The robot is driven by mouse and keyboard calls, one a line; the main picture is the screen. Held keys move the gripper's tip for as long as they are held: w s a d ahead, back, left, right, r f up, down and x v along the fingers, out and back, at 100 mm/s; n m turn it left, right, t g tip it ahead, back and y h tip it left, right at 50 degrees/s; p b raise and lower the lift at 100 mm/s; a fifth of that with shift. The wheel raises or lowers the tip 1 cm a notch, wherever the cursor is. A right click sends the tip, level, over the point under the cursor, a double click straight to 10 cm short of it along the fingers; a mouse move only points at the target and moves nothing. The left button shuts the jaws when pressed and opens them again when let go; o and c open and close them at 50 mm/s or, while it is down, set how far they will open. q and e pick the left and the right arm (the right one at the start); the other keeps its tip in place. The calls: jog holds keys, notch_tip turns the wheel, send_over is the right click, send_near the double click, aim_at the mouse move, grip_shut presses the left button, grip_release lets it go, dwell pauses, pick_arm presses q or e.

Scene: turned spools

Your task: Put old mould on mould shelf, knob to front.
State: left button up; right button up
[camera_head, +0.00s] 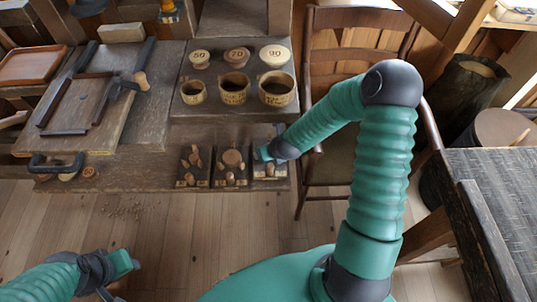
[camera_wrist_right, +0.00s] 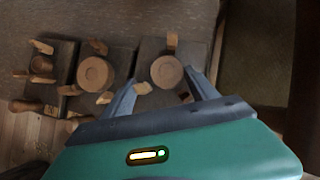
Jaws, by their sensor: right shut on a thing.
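Three dark wooden blocks with round tops and pegs stand in a row at the front edge of the brown bench. My right gripper (camera_head: 268,155) is at the rightmost block, the mould (camera_head: 270,171). In the right wrist view, its two fingers (camera_wrist_right: 160,84) lie on either side of the mould's round top (camera_wrist_right: 166,72), shut on it. One peg (camera_wrist_right: 172,40) sticks out at the far side; another shows partly behind the fingers. The middle block (camera_head: 232,160) and left block (camera_head: 193,166) stand close beside it. My left gripper (camera_head: 120,272) is low at the left, away from the bench; its jaws are unclear.
Behind the blocks, a raised board (camera_head: 208,110) carries three cups and three round lids marked 50, 70 and 90. A wooden frame (camera_head: 78,103) lies on the board at the left. A chair (camera_head: 345,160) stands right of the bench, and a dark table (camera_head: 495,200) further right.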

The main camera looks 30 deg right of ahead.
jog(key=shift+d+f, duration=0.15)
jog(key=shift+f, duration=0.75)
jog(key=shift+d, duration=0.1)
jog(key=o, duration=1.6)
jog(key=shift+r, duration=0.1)
jog(key=shift+o, duration=1.2)
jog(key=shift+a, duration=0.25)
pick_arm(q)
jog(key=shift+f, duration=0.3)
jog(key=shift+d, duration=0.1)
pick_arm(e)
jog(key=shift+d+r, duration=0.1)
jog(key=shift+r, duration=0.05)
